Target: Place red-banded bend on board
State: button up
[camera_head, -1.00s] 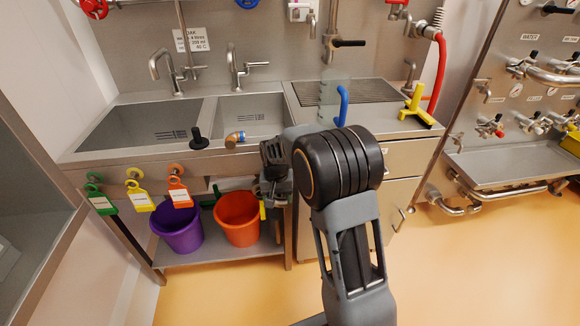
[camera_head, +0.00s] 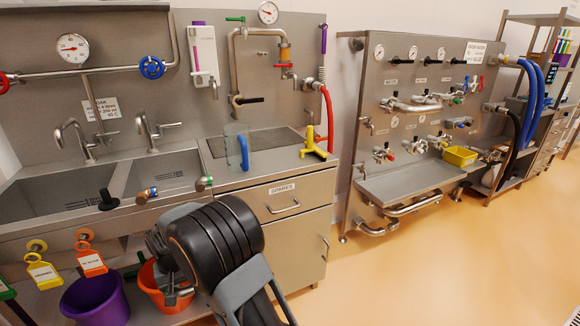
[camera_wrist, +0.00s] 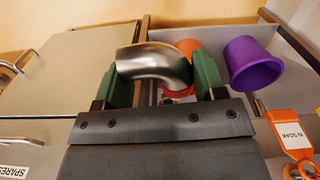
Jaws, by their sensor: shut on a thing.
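My gripper (camera_wrist: 152,75) is shut on a shiny metal bend (camera_wrist: 150,60) in the wrist view, with a green jaw on each side. No red band shows on the visible part of this bend. In the head view my gripper (camera_head: 175,275) is below the sink's front edge, over the orange bucket; the held bend is hard to make out there. A bend with a blue and orange band (camera_head: 147,194) and a green-ended fitting (camera_head: 204,184) sit on the sink's front ledge. I cannot tell which surface is the board.
A purple bucket (camera_head: 96,298) and the orange bucket (camera_head: 160,285) stand under the sink. Coloured tags (camera_head: 90,262) hang from its front. A clear jug (camera_head: 237,148) and yellow stand (camera_head: 313,145) are on the counter. A valve panel (camera_head: 430,75) stands right; open floor lies before it.

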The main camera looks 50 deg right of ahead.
aim_at(292, 161)
jog(key=k, duration=0.35)
jog(key=z, duration=0.75)
